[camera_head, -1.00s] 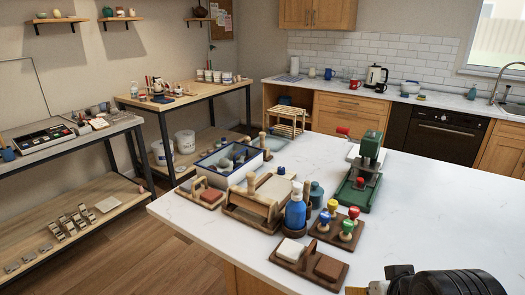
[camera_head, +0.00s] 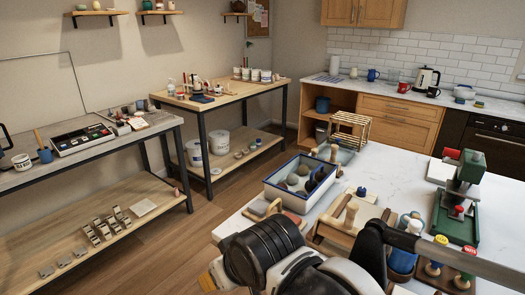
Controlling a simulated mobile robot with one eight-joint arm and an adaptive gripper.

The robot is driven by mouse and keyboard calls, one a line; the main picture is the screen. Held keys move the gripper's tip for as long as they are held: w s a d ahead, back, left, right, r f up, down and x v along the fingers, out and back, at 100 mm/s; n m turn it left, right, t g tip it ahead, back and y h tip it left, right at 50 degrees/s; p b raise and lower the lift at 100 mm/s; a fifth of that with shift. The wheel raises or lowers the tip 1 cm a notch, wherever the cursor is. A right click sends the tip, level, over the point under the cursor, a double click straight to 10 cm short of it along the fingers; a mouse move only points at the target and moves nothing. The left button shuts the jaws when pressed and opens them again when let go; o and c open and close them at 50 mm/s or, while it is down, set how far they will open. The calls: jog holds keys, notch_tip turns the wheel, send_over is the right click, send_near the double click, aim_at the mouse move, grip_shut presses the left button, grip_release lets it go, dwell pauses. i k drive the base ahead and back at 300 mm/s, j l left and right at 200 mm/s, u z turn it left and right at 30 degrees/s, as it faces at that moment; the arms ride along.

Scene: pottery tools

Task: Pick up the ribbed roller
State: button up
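I cannot make out a ribbed roller for certain in the head view. My black and white arm covers the island's near edge and part of these tools. I cannot pick out the fingertips of my gripper, so its opening and anything in it cannot be told.
A blue-rimmed tray (camera_head: 270,188) of rounded items sits on the island's left part. A green press (camera_head: 462,195) stands at right, with colored-knob stamps (camera_head: 434,263) nearer. The left workbench (camera_head: 170,128) and back bench (camera_head: 268,86) hold more tools. Floor (camera_head: 195,225) lies open between.

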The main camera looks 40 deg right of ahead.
aim_at(334, 148)
jog(key=i+j+z, duration=0.2)
jog(key=i, duration=0.35)
jog(key=i+j+z, duration=0.25)
jog(key=i, duration=0.3)
jog(key=i+j+z, duration=0.2)
jog(key=i+j, duration=0.15)
jog(key=i, duration=0.2)
